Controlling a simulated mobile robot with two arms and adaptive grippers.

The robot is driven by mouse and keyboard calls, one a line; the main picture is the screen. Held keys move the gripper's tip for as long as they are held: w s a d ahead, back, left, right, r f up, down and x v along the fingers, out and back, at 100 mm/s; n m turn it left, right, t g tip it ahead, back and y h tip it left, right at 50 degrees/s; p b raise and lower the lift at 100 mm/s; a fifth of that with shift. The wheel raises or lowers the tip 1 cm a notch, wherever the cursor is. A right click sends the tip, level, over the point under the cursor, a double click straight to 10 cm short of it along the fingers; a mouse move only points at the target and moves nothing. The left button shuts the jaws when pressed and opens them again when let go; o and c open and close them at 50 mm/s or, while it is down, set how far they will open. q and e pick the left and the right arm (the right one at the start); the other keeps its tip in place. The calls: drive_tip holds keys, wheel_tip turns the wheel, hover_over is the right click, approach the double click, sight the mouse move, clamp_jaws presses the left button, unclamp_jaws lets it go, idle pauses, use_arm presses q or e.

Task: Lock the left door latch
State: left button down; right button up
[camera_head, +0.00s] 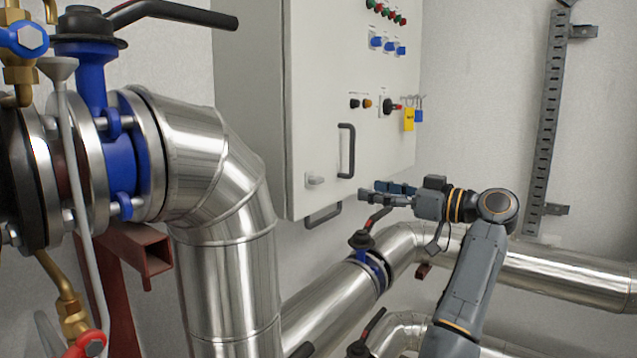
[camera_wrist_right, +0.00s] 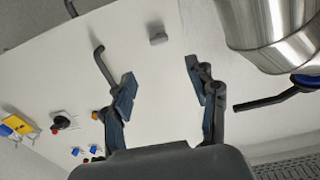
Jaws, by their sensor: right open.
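The latch (camera_head: 315,180) is a small grey-white piece low on the left part of the white cabinet door (camera_head: 325,80). In the right wrist view the latch (camera_wrist_right: 157,38) lies beyond the gap between my fingertips, clear of both. My right gripper (camera_head: 372,192) is in front of the lower right of the cabinet, to the right of the latch and apart from it. In the wrist view my right gripper (camera_wrist_right: 162,76) is open, with nothing between its fingers. My left gripper is out of view.
A dark door handle (camera_head: 346,150) stands right of the latch. Switches and a yellow tag (camera_head: 409,119) are higher on the door. A large metal pipe (camera_head: 225,230) stands at left. A valve (camera_head: 361,239) with a black lever sits below my right gripper.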

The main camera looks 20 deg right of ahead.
sight(321, 182)
drive_tip(key=p+x, duration=0.5)
drive_tip(key=x, duration=0.6)
drive_tip(key=shift+w+a+r, duration=0.15)
drive_tip(key=shift+w+a+f, duration=0.25)
drive_tip(key=shift+w+a, duration=0.2)
drive_tip(key=shift+w, duration=0.25)
drive_tip(key=c, duration=1.1)
drive_tip(key=shift+c, duration=0.2)
